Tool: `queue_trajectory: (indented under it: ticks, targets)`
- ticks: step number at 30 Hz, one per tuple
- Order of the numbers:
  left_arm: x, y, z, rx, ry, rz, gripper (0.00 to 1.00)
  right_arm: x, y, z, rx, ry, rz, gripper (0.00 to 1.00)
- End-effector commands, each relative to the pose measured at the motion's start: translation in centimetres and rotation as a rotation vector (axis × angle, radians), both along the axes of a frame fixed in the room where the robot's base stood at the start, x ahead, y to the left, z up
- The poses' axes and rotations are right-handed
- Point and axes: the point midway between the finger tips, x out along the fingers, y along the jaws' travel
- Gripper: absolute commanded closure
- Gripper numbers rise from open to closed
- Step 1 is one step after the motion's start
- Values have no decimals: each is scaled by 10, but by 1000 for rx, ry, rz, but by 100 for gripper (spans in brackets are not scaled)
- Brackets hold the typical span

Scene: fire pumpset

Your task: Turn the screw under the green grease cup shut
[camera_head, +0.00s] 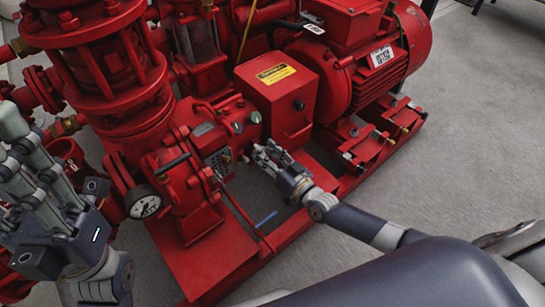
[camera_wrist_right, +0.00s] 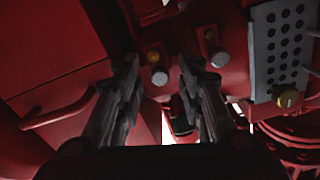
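Two small greenish round caps, the nearer one like a grease cup (camera_head: 237,128) and the other (camera_head: 255,117), sit on the red housing left of the red box in the head view. The screw under the green cup cannot be told apart there. My right gripper (camera_head: 266,155) is just below and right of these caps. In the right wrist view its two fingers (camera_wrist_right: 159,85) are open with a gap between them. A grey round screw head (camera_wrist_right: 160,78) shows in that gap and another (camera_wrist_right: 219,60) to its right. My left gripper (camera_head: 12,145) looks open and empty.
A red box with a yellow label (camera_head: 276,74) stands beside the right gripper, with the red motor (camera_head: 360,60) behind it. A pressure gauge (camera_head: 144,203) is at the lower left. A perforated grey plate (camera_wrist_right: 278,55) is at right in the wrist view. Grey floor (camera_head: 480,130) is clear.

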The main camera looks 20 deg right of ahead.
Motion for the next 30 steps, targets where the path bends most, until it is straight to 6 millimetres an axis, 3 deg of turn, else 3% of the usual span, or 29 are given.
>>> queue_trajectory:
  ticks: [5, 18, 24, 30]
  targets:
    - [-1, 0, 1, -3, -3, -1, 64, -17, -7, -1, -1, 3, 0, 65]
    - [-2, 0, 2, -5, -7, -1, 64, -93, -33, -1, 0, 3, 0, 65]
    - [-2, 0, 2, -5, -7, -1, 64, -109, -40, 0, -1, 1, 0, 65]
    - [-2, 0, 2, -5, -7, -1, 64, -112, -41, 0, -1, -1, 0, 65]
